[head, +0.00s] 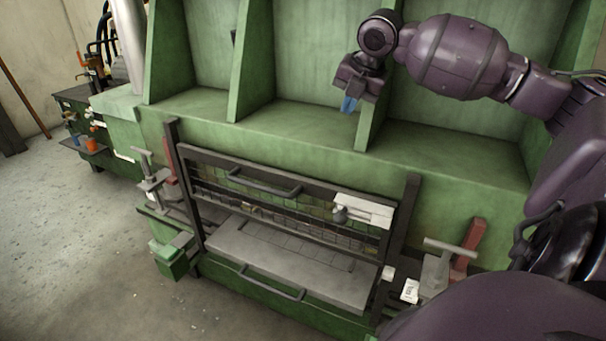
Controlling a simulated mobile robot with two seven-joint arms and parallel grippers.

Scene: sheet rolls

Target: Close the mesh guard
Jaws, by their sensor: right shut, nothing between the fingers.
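The mesh guard (300,213) is a dark framed wire panel between two dark uprights on the front of the green machine. It has a dark bar handle (264,184) along its top and a white label plate (364,209) at its upper right. Below it an open gap shows a flat grey bed (285,262), with another bar handle (272,284) at its front edge. My right gripper (349,104), with blue fingertips, is shut and empty, above and behind the guard by the green ledge, apart from the guard. My left gripper is not in view.
Green upright ribs (252,60) divide the machine's back. Clamp-like fittings with red parts stand at the left (155,178) and right (450,262) of the guard. A cluttered green bench (85,110) stands far left. Concrete floor (75,250) at left is clear.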

